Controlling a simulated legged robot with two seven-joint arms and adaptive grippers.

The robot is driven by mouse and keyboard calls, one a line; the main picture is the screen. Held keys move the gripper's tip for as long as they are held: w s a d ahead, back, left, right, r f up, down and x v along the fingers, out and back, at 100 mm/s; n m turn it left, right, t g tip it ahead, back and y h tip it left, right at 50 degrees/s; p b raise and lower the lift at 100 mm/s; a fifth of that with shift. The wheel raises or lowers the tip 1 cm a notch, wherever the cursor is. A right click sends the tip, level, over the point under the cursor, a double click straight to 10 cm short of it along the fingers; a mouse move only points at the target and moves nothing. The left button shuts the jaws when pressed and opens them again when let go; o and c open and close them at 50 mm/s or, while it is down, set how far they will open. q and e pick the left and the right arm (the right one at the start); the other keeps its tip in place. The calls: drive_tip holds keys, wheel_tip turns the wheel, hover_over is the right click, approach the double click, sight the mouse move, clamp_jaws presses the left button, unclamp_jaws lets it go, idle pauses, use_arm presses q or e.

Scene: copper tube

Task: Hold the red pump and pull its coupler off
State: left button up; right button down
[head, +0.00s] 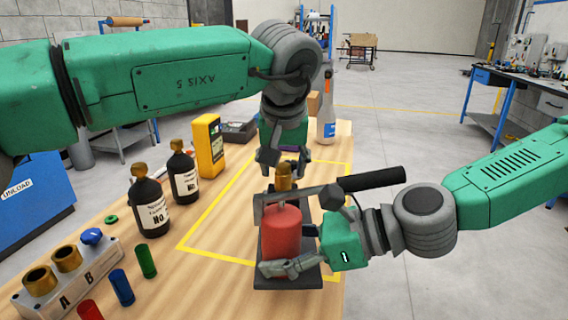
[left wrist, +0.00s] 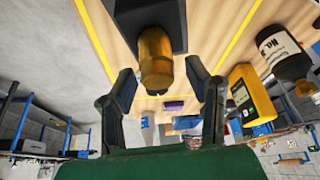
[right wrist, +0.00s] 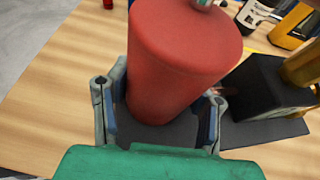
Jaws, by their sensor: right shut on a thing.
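The red pump (head: 282,232) stands upright on a dark base plate (head: 288,278) near the table's front edge. Its brass coupler (head: 284,178) is at the far side of the plate, on a dark block. My right gripper (head: 287,250) is shut on the red pump's body, low down; in the right wrist view the fingers (right wrist: 160,110) lie either side of the red cylinder (right wrist: 180,60). My left gripper (head: 284,162) is open above the coupler. In the left wrist view the coupler (left wrist: 156,62) lies between the spread fingers (left wrist: 160,82), with visible gaps on both sides.
The pump's black handle (head: 370,179) sticks out to the right, over my right gripper. Two dark bottles (head: 150,205) and a yellow device (head: 208,146) stand to the left. A block with brass sockets (head: 66,280) and colored cylinders (head: 121,286) sit front left. Yellow tape surrounds the pump area.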

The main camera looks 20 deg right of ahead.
use_arm(q)
clamp_jaws()
drive_tip(key=shift+s+a+r, duration=0.15)
drive_tip(key=shift+r, duration=0.05)
drive_tip(key=shift+r, duration=0.1)
idle(0.5)
drive_tip(key=shift+r, duration=1)
